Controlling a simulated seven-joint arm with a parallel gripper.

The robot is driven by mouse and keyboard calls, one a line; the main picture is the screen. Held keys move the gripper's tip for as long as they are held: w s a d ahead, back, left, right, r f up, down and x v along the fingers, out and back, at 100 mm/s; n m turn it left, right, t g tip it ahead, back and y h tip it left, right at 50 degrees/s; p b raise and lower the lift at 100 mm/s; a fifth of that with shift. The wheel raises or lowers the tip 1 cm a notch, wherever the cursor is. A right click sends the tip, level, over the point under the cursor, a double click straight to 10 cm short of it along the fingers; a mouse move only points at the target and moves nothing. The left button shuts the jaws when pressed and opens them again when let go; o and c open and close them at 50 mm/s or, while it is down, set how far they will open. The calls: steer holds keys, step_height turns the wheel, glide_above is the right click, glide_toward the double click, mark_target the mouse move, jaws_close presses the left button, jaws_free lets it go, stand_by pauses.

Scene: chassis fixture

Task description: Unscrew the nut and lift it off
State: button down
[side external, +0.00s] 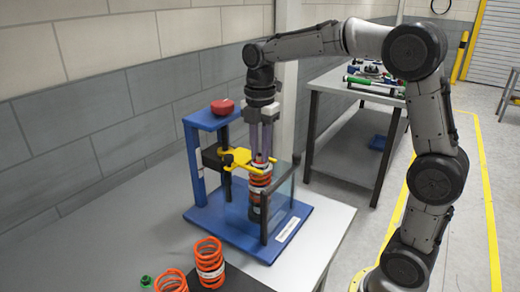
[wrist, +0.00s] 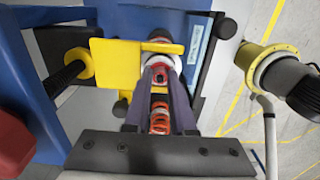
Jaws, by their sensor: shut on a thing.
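A strut with an orange-red spring (side external: 260,182) stands upright in a blue fixture (side external: 275,250), behind a clear panel. A yellow clamp (side external: 238,158) reaches around its top; it also shows in the wrist view (wrist: 115,68). My gripper (side external: 262,153) points straight down over the strut's top, with its fingers close together. In the wrist view my gripper's fingertips (wrist: 160,88) close around a small red piece with a dark centre (wrist: 160,74), which appears to be the nut. The fingers hide most of it, and I cannot tell whether it is still on the thread.
A red knob (side external: 222,107) tops the fixture's blue post, left of my gripper. Loose orange springs (side external: 209,262) and a small green part (side external: 146,281) are at the table's front. A second table (side external: 345,85) with tools stands behind. The table's left part is clear.

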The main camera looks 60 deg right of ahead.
steer(key=shift+f, duration=0.15)
steer(key=n, duration=0.7)
steer(key=shift+n, duration=0.3)
steer(key=n, duration=0.3)
steer(key=shift+n, duration=0.4)
steer(key=n, duration=0.3)
steer(key=shift+n, duration=0.3)
steer(key=c, duration=0.7)
jaws_free()
steer(key=shift+r, duration=0.2)
steer(key=shift+r, duration=0.1)
